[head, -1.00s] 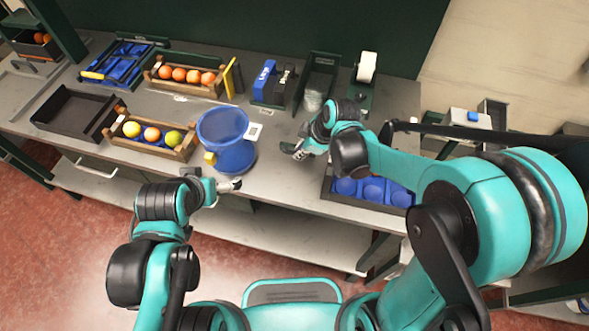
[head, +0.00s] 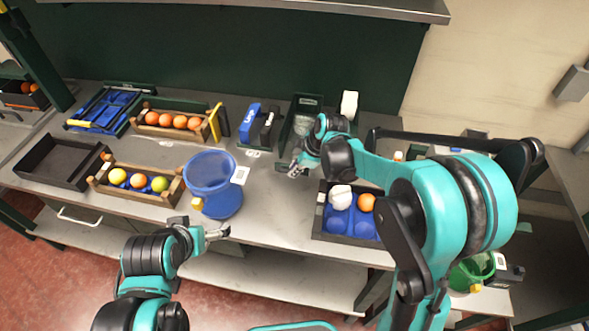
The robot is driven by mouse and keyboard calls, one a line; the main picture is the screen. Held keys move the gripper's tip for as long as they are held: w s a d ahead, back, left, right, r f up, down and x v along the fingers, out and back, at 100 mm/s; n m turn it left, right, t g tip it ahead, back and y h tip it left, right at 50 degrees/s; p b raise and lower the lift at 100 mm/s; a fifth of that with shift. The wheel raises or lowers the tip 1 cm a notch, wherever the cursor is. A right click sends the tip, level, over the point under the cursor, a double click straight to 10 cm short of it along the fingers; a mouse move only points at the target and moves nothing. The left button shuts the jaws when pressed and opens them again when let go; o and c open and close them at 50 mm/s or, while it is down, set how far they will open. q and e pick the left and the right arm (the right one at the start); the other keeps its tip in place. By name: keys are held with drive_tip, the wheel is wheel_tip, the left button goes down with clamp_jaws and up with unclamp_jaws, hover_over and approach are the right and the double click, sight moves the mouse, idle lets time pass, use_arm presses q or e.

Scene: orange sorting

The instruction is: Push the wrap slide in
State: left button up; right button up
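No part is clearly recognisable as the wrap slide. A dark holder (head: 318,222) with a blue cupped insert stands at the bench's front right. An orange (head: 366,203) and a white rounded thing (head: 340,197) sit in it; my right arm hides its right side. At the back are a dark open-topped unit (head: 290,132) and a white roll (head: 348,104). My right gripper (head: 297,168) is above the bench, left of the holder and in front of the dark unit, with nothing visible in it. My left gripper (head: 216,234) is at the front edge, below the blue bucket. Both finger gaps are unclear.
The blue bucket (head: 221,200) stands mid-bench. Crates of oranges (head: 136,128) and mixed fruit (head: 95,182), an empty black tray (head: 20,170) and a blue rack (head: 72,124) are to the left. A green container (head: 466,272) is at lower right. Bare bench lies between bucket and holder.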

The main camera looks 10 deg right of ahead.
drive_tip(key=o, duration=0.3)
drive_tip(key=shift+o, duration=0.2)
drive_tip(key=shift+r, duration=0.1)
drive_tip(key=v, duration=1.2)
